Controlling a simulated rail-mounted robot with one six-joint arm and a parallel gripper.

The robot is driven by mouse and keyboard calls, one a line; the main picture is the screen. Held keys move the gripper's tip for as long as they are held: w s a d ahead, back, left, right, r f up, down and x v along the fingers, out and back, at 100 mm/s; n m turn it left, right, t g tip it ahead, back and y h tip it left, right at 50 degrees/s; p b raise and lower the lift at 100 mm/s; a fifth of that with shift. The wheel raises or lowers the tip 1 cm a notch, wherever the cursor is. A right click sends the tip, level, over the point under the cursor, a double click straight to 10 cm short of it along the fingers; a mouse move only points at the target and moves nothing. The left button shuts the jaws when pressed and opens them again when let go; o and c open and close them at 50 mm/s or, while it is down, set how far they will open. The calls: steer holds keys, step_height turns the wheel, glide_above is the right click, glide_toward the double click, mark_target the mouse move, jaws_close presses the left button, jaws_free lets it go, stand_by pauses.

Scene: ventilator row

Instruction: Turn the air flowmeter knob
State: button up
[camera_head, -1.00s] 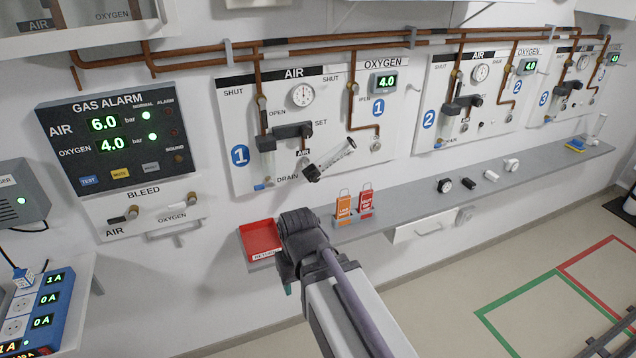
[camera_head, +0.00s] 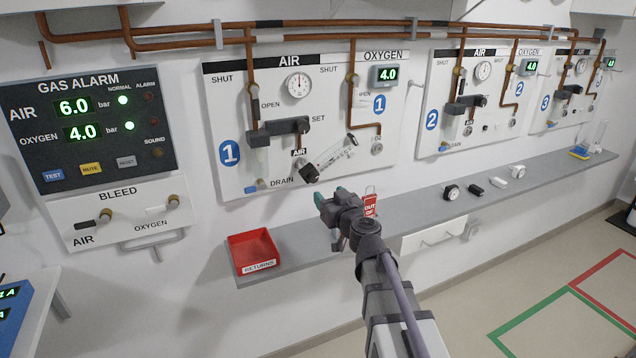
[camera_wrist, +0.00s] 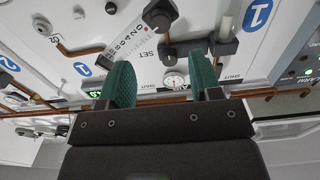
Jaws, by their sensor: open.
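The air flowmeter (camera_head: 332,155) is a clear scaled tube mounted at a slant low on wall panel 1. Its dark round knob (camera_head: 309,173) sits at the tube's lower left end, near the AIR label. In the wrist view the picture is turned over, and the knob (camera_wrist: 160,14) shows at the top centre, with the scaled tube (camera_wrist: 128,45) below it. My gripper (camera_head: 335,193) is in front of the shelf, below and a little right of the knob and apart from it. Its green fingers (camera_wrist: 162,80) are open with nothing between them.
A grey shelf (camera_head: 420,205) runs under the panels, with a red returns tray (camera_head: 253,250) at its left end. A red tag (camera_head: 370,205) stands behind my gripper. A dark valve block (camera_head: 280,131) is above the flowmeter. Several small parts lie farther right.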

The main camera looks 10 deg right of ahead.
mark_target(314, 179)
steer(key=x, duration=0.9)
steer(key=shift+w, duration=0.3)
steer(key=c, duration=0.9)
steer(key=shift+c, duration=0.2)
steer(key=shift+m, duration=0.3)
steer(key=m, duration=0.4)
steer(key=shift+s+a, duration=0.1)
steer(key=m, duration=0.5)
steer(key=shift+m, duration=0.4)
steer(key=m, duration=1.1)
